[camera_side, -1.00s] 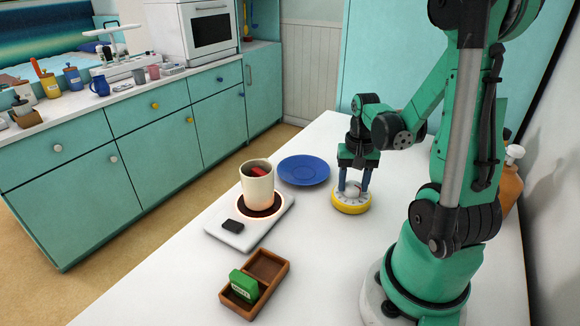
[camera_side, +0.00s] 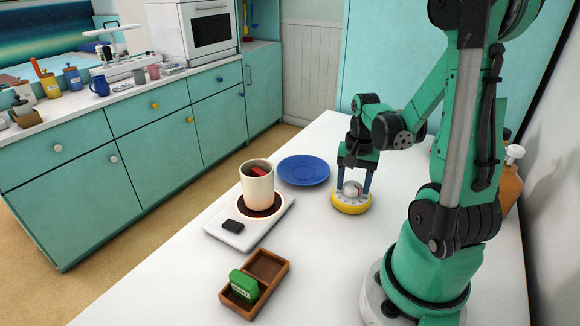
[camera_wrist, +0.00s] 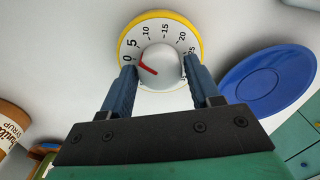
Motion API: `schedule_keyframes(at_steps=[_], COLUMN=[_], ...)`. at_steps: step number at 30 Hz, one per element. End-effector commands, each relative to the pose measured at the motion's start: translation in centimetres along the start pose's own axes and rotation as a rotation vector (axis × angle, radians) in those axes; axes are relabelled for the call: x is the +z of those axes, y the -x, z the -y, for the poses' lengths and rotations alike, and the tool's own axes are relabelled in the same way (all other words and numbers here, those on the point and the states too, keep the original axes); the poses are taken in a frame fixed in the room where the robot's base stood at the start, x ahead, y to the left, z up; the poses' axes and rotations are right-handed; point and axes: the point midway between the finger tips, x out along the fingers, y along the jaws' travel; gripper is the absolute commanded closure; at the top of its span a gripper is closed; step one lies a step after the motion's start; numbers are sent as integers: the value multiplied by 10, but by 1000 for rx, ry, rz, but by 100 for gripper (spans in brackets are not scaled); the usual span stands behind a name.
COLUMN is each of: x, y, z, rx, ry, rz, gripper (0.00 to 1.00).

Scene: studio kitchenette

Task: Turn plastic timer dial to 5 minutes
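The timer (camera_side: 351,207) stands on the white counter, with a yellow rim and a pale round knob (camera_side: 352,187). In the wrist view the timer's yellow rim (camera_wrist: 150,14) circles a white face with numbers. The knob (camera_wrist: 163,60) there carries a red pointer (camera_wrist: 148,69), which points left toward the mark near 0, below the 5. My gripper (camera_side: 355,188) is down over the timer, its two blue fingers on opposite sides of the knob. In the wrist view my gripper (camera_wrist: 160,64) looks open, with a finger close beside each side of the knob; contact is hard to tell.
A blue plate (camera_side: 303,170) lies left of the timer. A cup (camera_side: 257,190) stands on a white warmer (camera_side: 238,238). A wooden tray (camera_side: 272,284) holds a green block (camera_side: 243,286). A brown bottle (camera_side: 508,190) stands behind my arm. The counter in front of the timer is clear.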

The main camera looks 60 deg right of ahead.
Motion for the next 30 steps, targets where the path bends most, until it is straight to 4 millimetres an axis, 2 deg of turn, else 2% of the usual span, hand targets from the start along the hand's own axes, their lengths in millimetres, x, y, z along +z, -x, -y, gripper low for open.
schedule_keyframes(at_steps=[1,2,14,24,30], x=[0,0,0,0,0], y=[0,0,4,40,54], z=[0,0,0,0,0], rx=[0,0,0,0,0], ry=[0,0,1,1,0], rz=[0,0,0,0,0], gripper=[26,19,19,19,19])
